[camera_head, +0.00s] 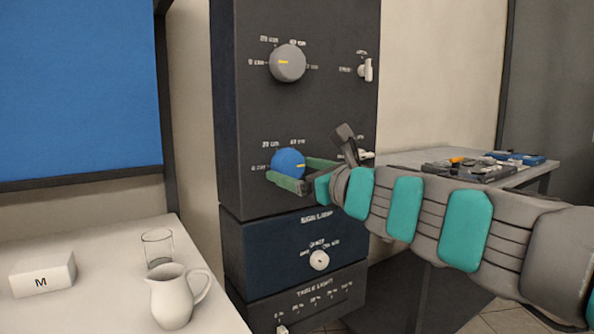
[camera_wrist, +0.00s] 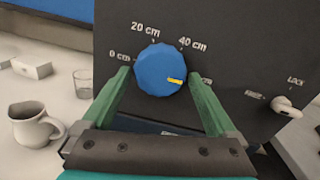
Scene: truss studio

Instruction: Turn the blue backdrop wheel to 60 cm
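The blue wheel (camera_head: 288,163) is on the front of the dark panel, below a grey wheel. It also shows in the wrist view (camera_wrist: 158,68). Its yellow mark points right and slightly down, past the 40 cm label, toward a label at the right that the finger partly hides. My gripper (camera_wrist: 160,76) faces the wheel, with one green finger at its left side and one at its right. The fingertips are very close to the rim; I cannot tell whether they press on it. In the head view my gripper (camera_head: 293,172) partly covers the wheel's lower edge.
The grey wheel (camera_head: 288,63) is above, and a white switch (camera_head: 366,70) is at its right. A small white knob (camera_head: 319,260) is below. A white jug (camera_head: 174,296), a glass (camera_head: 158,248) and a white box (camera_head: 42,274) stand on the left table.

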